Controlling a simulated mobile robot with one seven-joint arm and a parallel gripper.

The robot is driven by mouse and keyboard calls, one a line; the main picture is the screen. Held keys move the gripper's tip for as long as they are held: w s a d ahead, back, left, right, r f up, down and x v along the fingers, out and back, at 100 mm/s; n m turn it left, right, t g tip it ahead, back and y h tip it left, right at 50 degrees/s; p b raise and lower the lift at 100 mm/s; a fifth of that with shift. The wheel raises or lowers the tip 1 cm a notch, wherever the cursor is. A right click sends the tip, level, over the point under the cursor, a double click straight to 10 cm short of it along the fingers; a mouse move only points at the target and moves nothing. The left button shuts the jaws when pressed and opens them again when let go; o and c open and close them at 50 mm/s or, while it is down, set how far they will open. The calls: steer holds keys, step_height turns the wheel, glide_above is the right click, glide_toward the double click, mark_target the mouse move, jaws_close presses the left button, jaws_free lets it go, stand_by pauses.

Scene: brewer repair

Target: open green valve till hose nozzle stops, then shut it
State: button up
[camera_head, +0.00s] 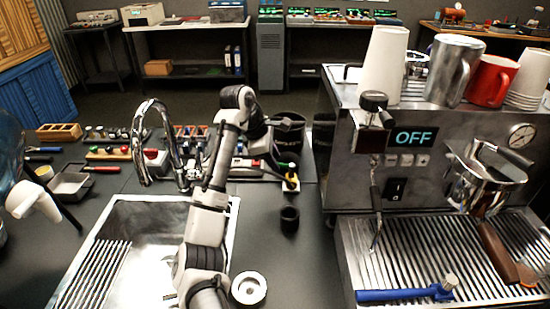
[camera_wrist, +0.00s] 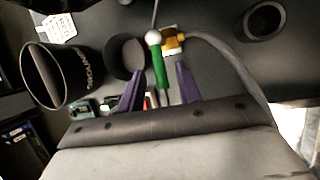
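The valve's green handle (camera_wrist: 158,70) shows in the wrist view, attached near a brass fitting (camera_wrist: 174,41). A grey hose (camera_wrist: 225,55) runs from the fitting and curves away to the right; I cannot make out its nozzle. My gripper (camera_wrist: 160,88) is open, with its two purple fingers on either side of the green handle's lower end. I cannot tell whether either finger touches the handle. In the head view, the green handle (camera_head: 291,167) and yellow fitting (camera_head: 291,184) are small, just right of my arm's end, and my gripper's fingers are not clear there.
A black bin (camera_head: 288,135) stands behind the valve and a small black cup (camera_head: 289,218) in front. The espresso machine (camera_head: 340,180), its display reading OFF, is to the right. A sink (camera_head: 150,210) with a chrome faucet (camera_head: 140,145) is at left.

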steer(key=shift+w+d+f, duration=0.1)
steer(key=shift+d+f, duration=0.1)
steer(key=shift+f, duration=0.35)
jaws_close()
